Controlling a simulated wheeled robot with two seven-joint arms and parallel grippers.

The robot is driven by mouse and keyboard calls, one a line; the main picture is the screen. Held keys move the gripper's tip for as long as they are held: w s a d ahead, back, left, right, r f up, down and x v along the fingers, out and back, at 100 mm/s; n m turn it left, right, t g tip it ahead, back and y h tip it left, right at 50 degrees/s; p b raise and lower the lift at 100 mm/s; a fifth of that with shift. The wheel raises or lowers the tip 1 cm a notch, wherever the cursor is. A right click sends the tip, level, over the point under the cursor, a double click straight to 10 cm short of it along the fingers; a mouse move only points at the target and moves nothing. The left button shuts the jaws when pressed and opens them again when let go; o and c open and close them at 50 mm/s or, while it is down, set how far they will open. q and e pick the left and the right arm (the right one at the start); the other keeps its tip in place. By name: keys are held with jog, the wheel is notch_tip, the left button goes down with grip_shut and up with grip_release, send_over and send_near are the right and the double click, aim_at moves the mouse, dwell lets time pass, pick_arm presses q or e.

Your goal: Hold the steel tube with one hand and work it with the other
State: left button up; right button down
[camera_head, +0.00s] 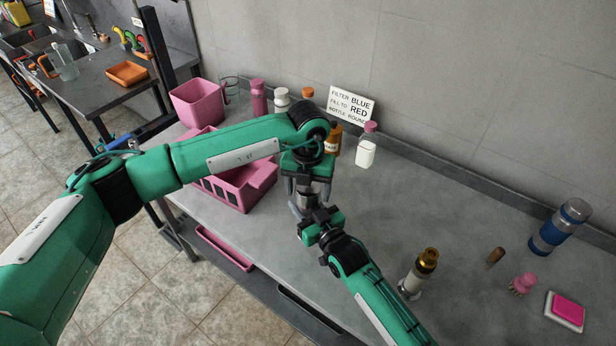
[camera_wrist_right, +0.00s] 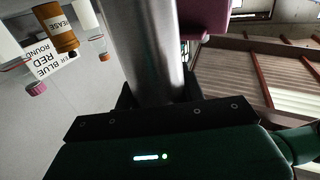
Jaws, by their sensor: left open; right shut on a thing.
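The steel tube (camera_head: 306,201) is mostly hidden between my two grippers in the head view. In the right wrist view the tube (camera_wrist_right: 146,50) is a broad, shiny grey cylinder rising out of the jaws. My right gripper (camera_head: 318,221) is shut on its lower part, above the bench. My left gripper (camera_head: 308,188) is open directly above the right one, with its fingers on either side of the tube's upper part. I cannot tell whether those fingers touch it.
A pink divided crate (camera_head: 240,203) and pink bin (camera_head: 197,103) stand left. Behind are several bottles, including a pink-capped one (camera_head: 366,146), and a lettered sign (camera_head: 352,104). The bench's middle right is clear.

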pick_arm(q)
jog(key=shift+f, duration=0.5)
jog(key=c, duration=1)
jog(key=shift+m, duration=1.7)
jog(key=o, duration=1.1)
